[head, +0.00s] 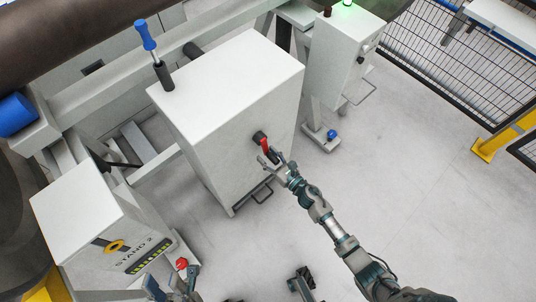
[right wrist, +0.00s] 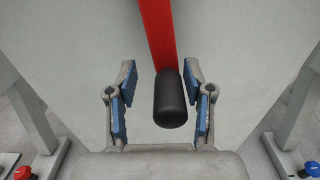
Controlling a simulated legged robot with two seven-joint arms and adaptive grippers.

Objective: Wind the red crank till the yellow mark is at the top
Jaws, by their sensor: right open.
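The red crank (head: 265,145) sits on the side face of a white cabinet (head: 195,125), on a dark hub. My right gripper (head: 279,164) is at the crank's lower end. In the right wrist view, the red crank arm (right wrist: 158,35) runs down from the top edge to a black handle (right wrist: 170,102). My right gripper (right wrist: 162,100) is open, its blue-padded fingers on either side of the handle with gaps visible. I cannot make out a yellow mark on the crank. My left gripper (head: 172,287) is at the bottom edge, its fingers apart, partly cut off.
A box marked STAND 2 (head: 88,222) with a yellow ring stands at lower left; a red knob (head: 181,264) is beside it. A blue-handled lever (head: 146,36) rises from the cabinet top. A control box (head: 341,50) with a green light stands behind. The floor at right is clear.

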